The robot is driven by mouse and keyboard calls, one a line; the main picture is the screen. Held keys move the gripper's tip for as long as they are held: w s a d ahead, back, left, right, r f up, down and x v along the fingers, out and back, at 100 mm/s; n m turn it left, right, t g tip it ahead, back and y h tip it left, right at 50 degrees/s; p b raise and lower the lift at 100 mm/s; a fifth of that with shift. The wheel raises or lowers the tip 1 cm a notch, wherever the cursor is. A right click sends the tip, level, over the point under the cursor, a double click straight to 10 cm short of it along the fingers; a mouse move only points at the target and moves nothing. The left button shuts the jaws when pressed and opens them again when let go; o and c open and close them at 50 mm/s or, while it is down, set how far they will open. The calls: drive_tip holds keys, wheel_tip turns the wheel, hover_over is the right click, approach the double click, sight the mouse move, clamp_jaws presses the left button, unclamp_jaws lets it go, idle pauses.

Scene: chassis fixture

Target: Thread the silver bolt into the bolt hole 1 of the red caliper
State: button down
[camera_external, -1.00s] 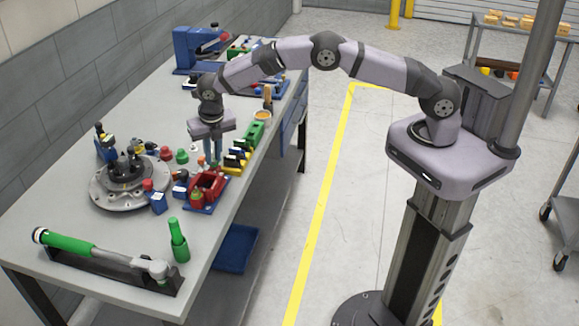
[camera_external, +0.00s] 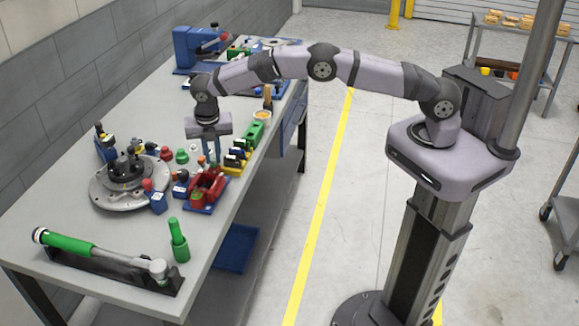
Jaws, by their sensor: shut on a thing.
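The red caliper (camera_external: 208,189) sits in a blue holder near the right edge of the workbench, left of centre in the view. My gripper (camera_external: 205,161) points down just above and behind the caliper, apart from it. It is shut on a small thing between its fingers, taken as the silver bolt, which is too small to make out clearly. Bolt hole 1 cannot be told apart at this size.
A round grey hub with dark studs (camera_external: 120,199) stands left of the caliper. Yellow and black blocks (camera_external: 236,160) and a green block (camera_external: 254,135) stand close on the right. A green-handled torque wrench (camera_external: 70,245) and a green bottle (camera_external: 178,240) are in front. Bare bench lies between.

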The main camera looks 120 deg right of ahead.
drive_tip(key=shift+s+a+f, duration=0.15)
drive_tip(key=shift+f, duration=0.2)
drive_tip(key=shift+m+g+b, duration=0.3)
drive_tip(key=shift+m+g, duration=0.1)
drive_tip(key=shift+m, duration=1.3)
drive_tip(key=c, duration=1.6)
unclamp_jaws()
drive_tip(key=shift+w, duration=0.2)
drive_tip(key=shift+d+r, duration=0.1)
drive_tip(key=shift+d, duration=0.1)
drive_tip(key=c, duration=0.4)
drive_tip(key=shift+r, duration=0.1)
